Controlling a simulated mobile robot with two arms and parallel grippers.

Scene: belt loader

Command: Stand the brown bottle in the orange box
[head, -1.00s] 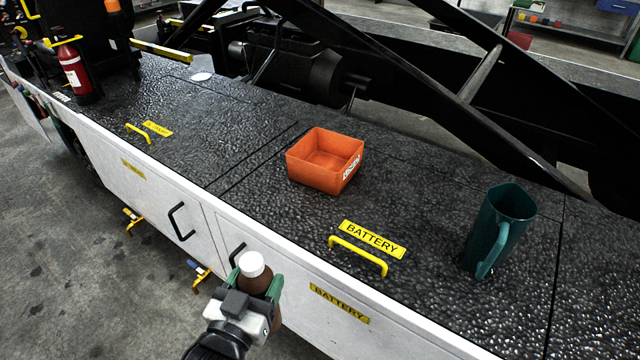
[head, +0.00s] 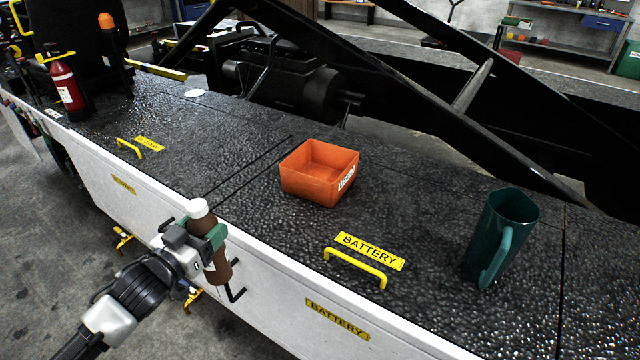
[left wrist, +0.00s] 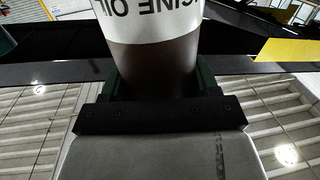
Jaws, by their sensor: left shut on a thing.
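The brown bottle (head: 213,262) has a white cap and is roughly upright. My left gripper (head: 214,237) is shut around its upper part, in front of the loader's white side panel. In the left wrist view the bottle (left wrist: 155,65) fills the space between the fingers (left wrist: 160,95), and its white label with dark lettering shows. The orange box (head: 318,188) sits open and empty on the black textured deck, up and to the right of the bottle. My right gripper is not in view.
A teal jug (head: 500,238) stands on the deck at the right. A yellow handle (head: 355,266) and a BATTERY label (head: 370,251) lie in front of the box. A red extinguisher (head: 68,90) stands at the far left. Black diagonal beams (head: 420,110) rise behind the box. Deck around the box is clear.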

